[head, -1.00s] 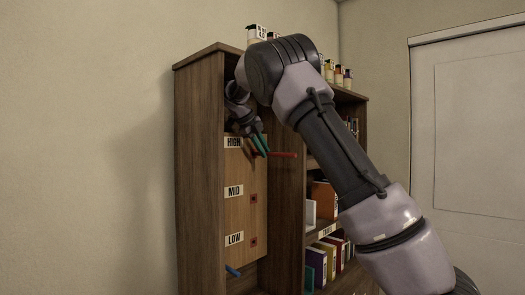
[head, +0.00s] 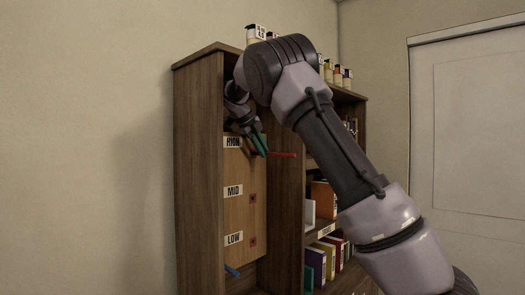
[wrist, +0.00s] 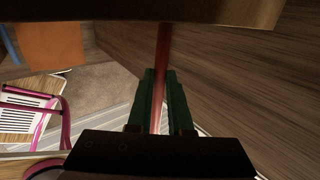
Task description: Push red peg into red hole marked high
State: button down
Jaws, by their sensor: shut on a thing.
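The red peg (head: 283,155) lies roughly level in front of the upper part of the wooden board (head: 236,170). My gripper (head: 260,145), with green fingers, is shut on the red peg beside the HIGH label (head: 233,142). In the wrist view the peg (wrist: 163,48) runs between the two fingers (wrist: 160,85) up to the board's edge (wrist: 150,10), where its far end is hidden. The hole at HIGH is hidden, so I cannot tell whether the peg is in it. Dark red square holes show beside MID (head: 252,198) and LOW (head: 253,241).
The board stands inside a brown bookcase (head: 199,170), with its side wall on the left and a divider (head: 286,215) close on the right. A blue peg (head: 232,271) sticks out below LOW. Books (head: 316,266) fill the right shelves, and jars (head: 343,77) stand on top.

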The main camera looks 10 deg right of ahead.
jog(key=shift+w+a, duration=0.5)
jog(key=shift+w, duration=0.2)
jog(key=shift+w+a, duration=0.45)
jog(key=shift+w, duration=0.25)
dwell(0.4)
jog(key=c, duration=0.8)
grip_release()
jog(key=shift+o, duration=0.2)
jog(key=shift+s, duration=0.1)
